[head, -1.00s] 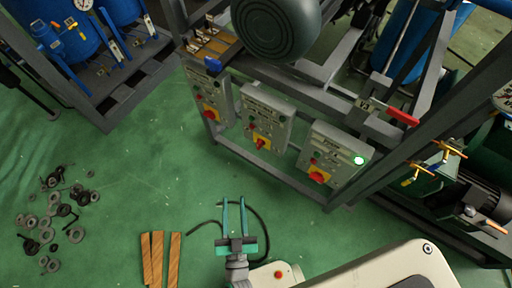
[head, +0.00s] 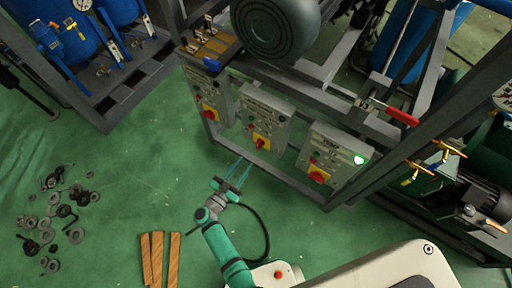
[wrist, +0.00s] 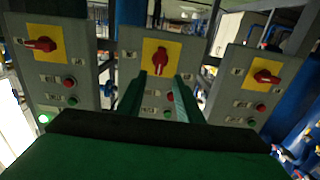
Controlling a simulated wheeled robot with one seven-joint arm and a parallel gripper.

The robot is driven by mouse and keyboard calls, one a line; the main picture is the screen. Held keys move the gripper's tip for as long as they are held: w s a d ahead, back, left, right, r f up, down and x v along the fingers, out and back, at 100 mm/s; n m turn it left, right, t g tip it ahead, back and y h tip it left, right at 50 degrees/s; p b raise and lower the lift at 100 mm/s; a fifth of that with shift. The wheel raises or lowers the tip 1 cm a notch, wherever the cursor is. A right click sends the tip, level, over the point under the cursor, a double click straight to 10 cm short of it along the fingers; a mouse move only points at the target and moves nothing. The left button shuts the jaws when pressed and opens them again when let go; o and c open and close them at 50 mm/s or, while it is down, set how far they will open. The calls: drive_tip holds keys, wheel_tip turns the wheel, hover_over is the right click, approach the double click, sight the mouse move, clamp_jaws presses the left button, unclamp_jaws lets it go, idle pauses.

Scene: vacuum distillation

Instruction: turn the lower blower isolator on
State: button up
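Three grey isolator boxes hang on the frame: left (head: 207,92), middle (head: 266,115) and right (head: 332,152). Each has a red rotary knob on a yellow plate. I cannot read the labels, so I cannot tell which is the lower blower isolator. A green lamp (head: 359,160) glows on the right box. My gripper (head: 241,162) is open and empty, in front of and below the middle box. In the wrist view the boxes appear the other way up; the middle box's red knob (wrist: 160,60) lies just beyond the open fingers (wrist: 161,84), apparently not touched.
Dark frame rails (head: 290,184) run below the boxes. A large grey motor (head: 277,27) sits above them. Wooden strips (head: 160,258) and scattered washers (head: 50,215) lie on the green floor to the left. The floor before the boxes is otherwise clear.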

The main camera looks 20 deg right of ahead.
sight(257, 146)
drive_tip(key=x, duration=1)
drive_tip(key=shift+w+d, duration=0.1)
drive_tip(key=shift+d, duration=0.05)
drive_tip(key=shift+c, duration=0.6)
clamp_jaws()
